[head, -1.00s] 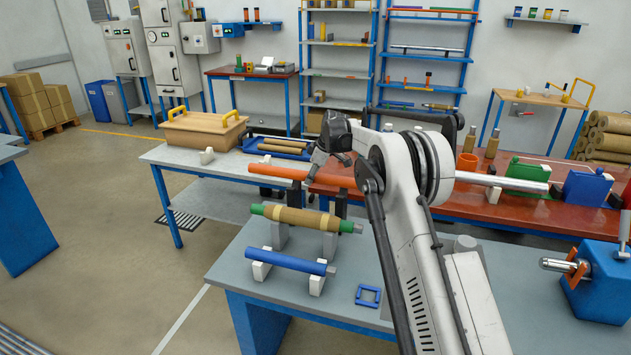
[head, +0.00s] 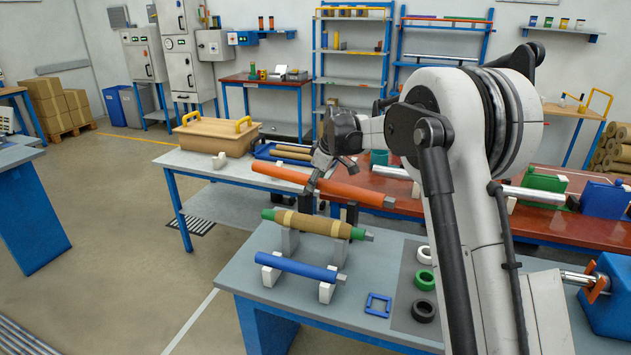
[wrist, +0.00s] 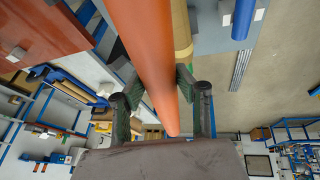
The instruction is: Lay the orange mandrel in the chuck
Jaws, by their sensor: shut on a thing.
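The orange mandrel (head: 350,190) is a long rod with a grey tip at its right end. In the head view it is held in the air above the grey bench, behind the green-ended wound roll. My gripper (head: 312,185) is shut on it left of its middle. In the wrist view the mandrel (wrist: 145,50) runs between the two dark fingers (wrist: 160,103). A blue machine (head: 612,300) with a silver spindle and orange jaw-like parts (head: 597,284), seemingly the chuck, stands at the right edge, partly cut off. The mandrel is well apart from it.
The wound roll (head: 318,224) and a blue rod (head: 295,266) rest on supports on the grey bench (head: 270,310). A blue square frame (head: 378,305) and white, green and black rings (head: 424,281) lie nearby. A red table (head: 470,222) with more parts stands behind.

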